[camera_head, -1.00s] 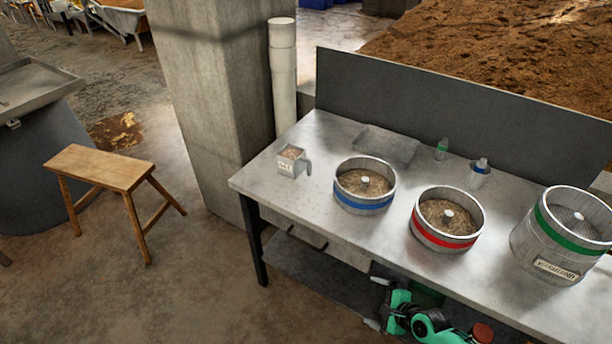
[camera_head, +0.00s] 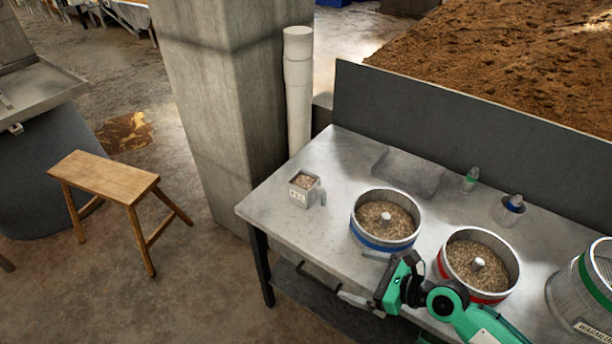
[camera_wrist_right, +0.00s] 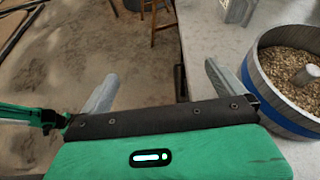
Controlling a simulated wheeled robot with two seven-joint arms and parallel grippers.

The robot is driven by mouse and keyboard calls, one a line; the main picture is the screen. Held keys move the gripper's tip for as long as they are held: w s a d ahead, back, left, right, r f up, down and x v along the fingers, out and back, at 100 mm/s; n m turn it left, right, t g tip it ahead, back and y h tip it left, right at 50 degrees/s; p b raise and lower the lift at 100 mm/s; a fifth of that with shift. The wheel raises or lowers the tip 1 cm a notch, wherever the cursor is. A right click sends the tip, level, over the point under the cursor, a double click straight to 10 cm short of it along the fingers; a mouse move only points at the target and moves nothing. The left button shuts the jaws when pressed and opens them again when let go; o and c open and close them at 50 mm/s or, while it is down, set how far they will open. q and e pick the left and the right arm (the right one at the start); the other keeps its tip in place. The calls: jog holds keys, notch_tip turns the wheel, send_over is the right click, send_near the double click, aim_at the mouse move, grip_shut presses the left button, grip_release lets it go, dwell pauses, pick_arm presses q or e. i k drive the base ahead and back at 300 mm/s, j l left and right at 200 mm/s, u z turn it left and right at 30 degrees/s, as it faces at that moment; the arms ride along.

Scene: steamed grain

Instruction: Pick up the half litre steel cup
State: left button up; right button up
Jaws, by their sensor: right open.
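The half litre steel cup (camera_head: 297,195) is a small square metal cup with a pale label and a handle on its right. It stands upright near the table's left end, with grain in it. In the right wrist view a part of the cup (camera_wrist_right: 237,10) shows at the top edge, cut off by the frame. My right gripper (camera_head: 352,275) is open and empty at the table's front edge, in front of the blue-banded drum and apart from the cup. Its two fingers (camera_wrist_right: 160,88) are spread wide in the wrist view. My left gripper does not show clearly in either view.
A blue-banded drum of grain (camera_head: 362,236) stands right of the cup, then a red-banded drum (camera_head: 512,262) and a green-banded one (camera_head: 580,295). A shallow tray (camera_head: 410,172) and small bottles (camera_head: 471,180) stand behind. The steel table (camera_head: 345,165) is clear around the cup.

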aim_at(310, 192)
jog(key=i, duration=1)
